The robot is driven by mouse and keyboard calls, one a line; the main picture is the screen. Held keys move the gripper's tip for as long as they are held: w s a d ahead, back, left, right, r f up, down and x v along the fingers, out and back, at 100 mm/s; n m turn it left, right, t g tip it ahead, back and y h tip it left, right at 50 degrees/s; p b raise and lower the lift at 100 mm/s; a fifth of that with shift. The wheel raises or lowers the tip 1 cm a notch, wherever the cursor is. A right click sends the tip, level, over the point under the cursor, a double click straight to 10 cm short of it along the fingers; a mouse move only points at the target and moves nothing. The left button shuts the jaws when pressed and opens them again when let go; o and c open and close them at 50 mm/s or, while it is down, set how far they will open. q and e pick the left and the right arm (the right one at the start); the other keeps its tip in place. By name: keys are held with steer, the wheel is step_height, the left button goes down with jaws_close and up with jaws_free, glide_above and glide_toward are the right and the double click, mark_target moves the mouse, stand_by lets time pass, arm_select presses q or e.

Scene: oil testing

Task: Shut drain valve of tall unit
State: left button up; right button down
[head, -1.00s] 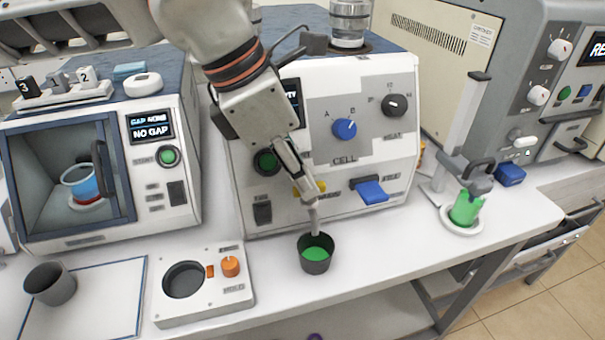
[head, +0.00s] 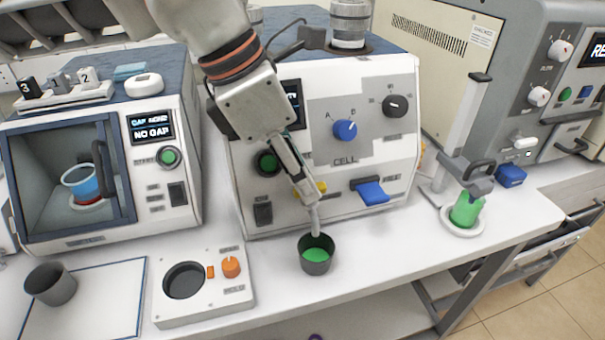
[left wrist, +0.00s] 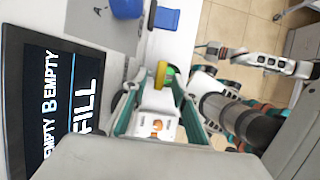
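The tall unit (head: 400,145) stands in the middle of the head view. Its small yellow drain valve handle (head: 320,187) shows low on its front, above the spout (head: 315,218). The handle shows in the left wrist view too (left wrist: 160,74). My left gripper (head: 309,196) is at the handle, partly covering it in the head view. In the left wrist view its fingers are apart, with the handle between or just beyond their tips; contact cannot be told. A dark cup (head: 316,268) holding green liquid stands below the spout. My right gripper is outside the head view; an arm in the left wrist view is too small to judge.
A blue lever (head: 371,192) sticks out right of the valve. A white block with an orange knob (head: 231,267) and an empty dark cup (head: 50,284) lie left. The bench front is partly clear.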

arm_select(q)
steer(key=v, duration=1.1)
steer(key=shift+r, duration=0.1)
